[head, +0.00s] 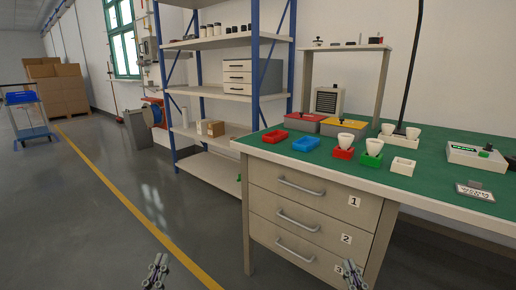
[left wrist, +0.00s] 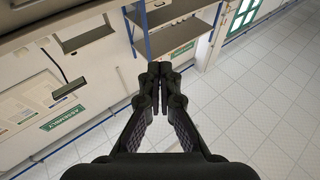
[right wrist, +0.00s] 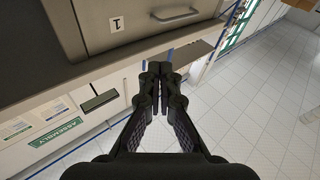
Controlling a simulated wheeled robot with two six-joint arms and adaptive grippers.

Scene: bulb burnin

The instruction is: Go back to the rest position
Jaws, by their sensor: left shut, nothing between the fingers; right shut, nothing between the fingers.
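My left gripper (head: 156,270) is low in the head view, over the grey floor left of the bench. It is shut and empty; its fingertips (left wrist: 159,70) meet in the left wrist view. My right gripper (head: 352,273) is low in front of the drawers, at the right. It is shut and empty too, and its fingertips (right wrist: 159,70) meet in the right wrist view. Both grippers are apart from the bench things. The rest of both arms is out of the head view.
The bench with a green top (head: 455,181) holds a red tray (head: 274,137), a blue tray (head: 306,144), bulbs in coloured holders and a tester (head: 476,156). Its drawers (head: 300,213) are closed. A blue-post shelf (head: 256,70) stands behind.

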